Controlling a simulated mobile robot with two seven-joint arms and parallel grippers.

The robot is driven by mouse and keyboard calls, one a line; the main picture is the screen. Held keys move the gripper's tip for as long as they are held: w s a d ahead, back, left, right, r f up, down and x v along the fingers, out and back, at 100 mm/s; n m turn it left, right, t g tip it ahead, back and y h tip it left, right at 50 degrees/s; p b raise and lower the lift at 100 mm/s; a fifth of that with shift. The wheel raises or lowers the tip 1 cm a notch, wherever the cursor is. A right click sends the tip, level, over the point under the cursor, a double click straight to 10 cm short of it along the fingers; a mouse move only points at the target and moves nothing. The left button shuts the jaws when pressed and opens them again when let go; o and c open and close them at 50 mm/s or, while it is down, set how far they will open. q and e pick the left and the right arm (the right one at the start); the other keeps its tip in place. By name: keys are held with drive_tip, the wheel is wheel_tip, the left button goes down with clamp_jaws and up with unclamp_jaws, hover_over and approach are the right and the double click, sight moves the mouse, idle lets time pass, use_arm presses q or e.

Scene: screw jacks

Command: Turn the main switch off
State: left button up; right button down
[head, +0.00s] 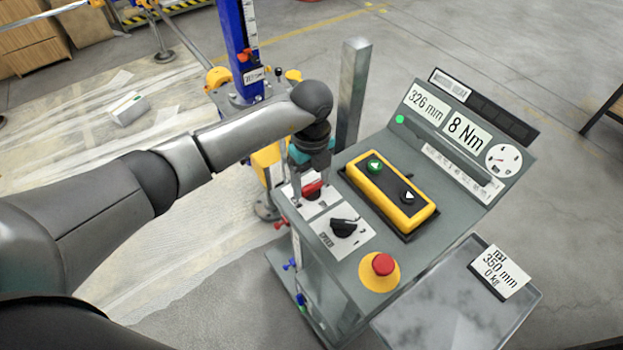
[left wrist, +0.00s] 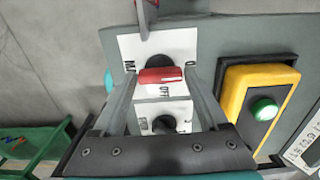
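The main switch is a red handle (head: 313,189) on a white plate at the left of the grey control console (head: 345,268). My left gripper (head: 310,194) points down over it, with one finger on each side. In the left wrist view the red handle (left wrist: 160,76) lies crosswise between the spread fingers (left wrist: 161,84), close to both tips. Firm contact cannot be made out. The word OFF shows on the plate beside the handle; other lettering is partly hidden by the fingers. My right gripper is not in view.
A black speed knob (head: 343,227) sits just in front of the switch. A yellow button box (head: 391,194) is to its right, and a red emergency button (head: 383,264) is nearer the front. A grey post (head: 354,92) and blue jack column (head: 239,50) stand behind.

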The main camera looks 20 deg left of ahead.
use_arm(q)
drive_tip(key=c, duration=0.9)
drive_tip(key=shift+c, duration=0.2)
drive_tip(key=shift+m, duration=0.4)
drive_tip(key=m+b, duration=0.1)
drive_tip(key=m, duration=0.3)
drive_tip(key=shift+w+b, duration=0.1)
drive_tip(key=shift+b, duration=0.3)
drive_tip(key=m+b, duration=0.2)
drive_tip(key=m, duration=0.2)
drive_tip(key=m+b, duration=0.2)
drive_tip(key=m, duration=0.3)
drive_tip(key=shift+b, duration=0.4)
drive_tip(key=m+b, duration=0.2)
drive_tip(key=m, duration=0.2)
drive_tip(key=shift+b, duration=0.35)
